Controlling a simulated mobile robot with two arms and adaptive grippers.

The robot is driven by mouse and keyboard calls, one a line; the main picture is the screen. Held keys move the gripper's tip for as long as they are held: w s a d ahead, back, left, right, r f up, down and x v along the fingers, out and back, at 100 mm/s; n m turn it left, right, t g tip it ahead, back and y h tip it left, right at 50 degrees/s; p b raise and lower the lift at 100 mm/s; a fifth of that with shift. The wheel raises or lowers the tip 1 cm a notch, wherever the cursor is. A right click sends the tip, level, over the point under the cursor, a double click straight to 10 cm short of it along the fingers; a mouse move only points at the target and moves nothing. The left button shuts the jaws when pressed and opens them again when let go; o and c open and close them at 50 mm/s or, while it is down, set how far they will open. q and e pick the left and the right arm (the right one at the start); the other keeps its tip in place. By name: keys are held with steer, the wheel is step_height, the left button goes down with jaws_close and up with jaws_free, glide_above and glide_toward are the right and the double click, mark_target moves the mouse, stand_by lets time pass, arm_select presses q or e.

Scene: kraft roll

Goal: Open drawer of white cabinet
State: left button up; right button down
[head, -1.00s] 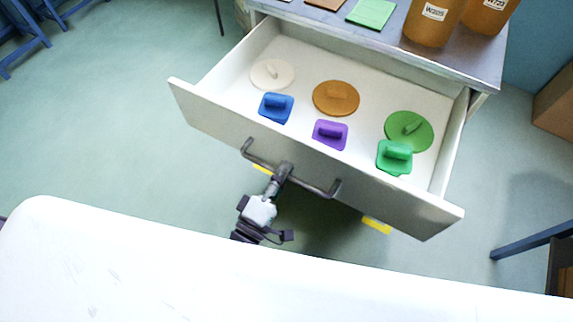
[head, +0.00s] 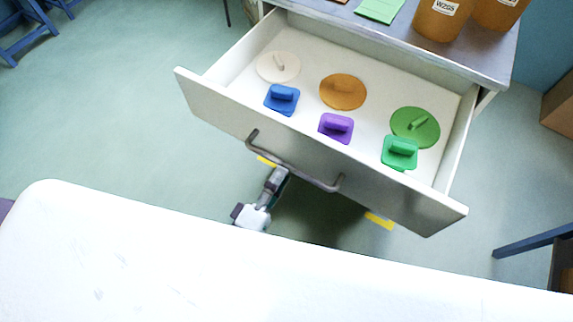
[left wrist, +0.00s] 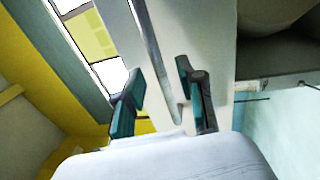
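The white cabinet (head: 345,17) has a grey top and stands at the upper middle of the head view. Its white drawer (head: 325,150) is pulled well out, with its inside showing. A grey bar handle (head: 292,172) runs along the drawer front. My right gripper is not in view.
The drawer holds several knobbed pieces: a white disc (head: 278,68), an orange disc (head: 343,92), a green disc (head: 415,127), and blue (head: 282,99), purple (head: 336,128) and green (head: 399,153) squares. Brown containers (head: 440,18) stand on top.

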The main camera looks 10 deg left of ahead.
arm_select(q)
steer(key=v, duration=0.8)
steer(key=s+a+f+m+g+y, duration=0.1)
steer(key=a+f+m+g, duration=0.2)
steer(key=f, duration=0.8)
steer(key=a+f+m+g+y, duration=0.1)
steer(key=a+f+m+g, duration=0.3)
steer(key=f, duration=0.6)
steer(key=s+f+m+g+y, duration=0.1)
steer(key=f+m+g, duration=0.3)
steer(key=f, duration=0.7)
steer(key=s+a+f+m+g+y, duration=0.1)
steer(key=s+a+f+m+g, duration=0.1)
steer(key=s+f, duration=0.4)
steer(key=s+a+f+m+g+y, duration=0.2)
steer(key=s+f+g, duration=0.3)
steer(key=s, duration=0.6)
step_height(320, 180, down, 3)
steer(key=shift+s+a+r+m, duration=0.2)
steer(key=shift+a+m, duration=0.45)
steer(key=shift+m, duration=0.25)
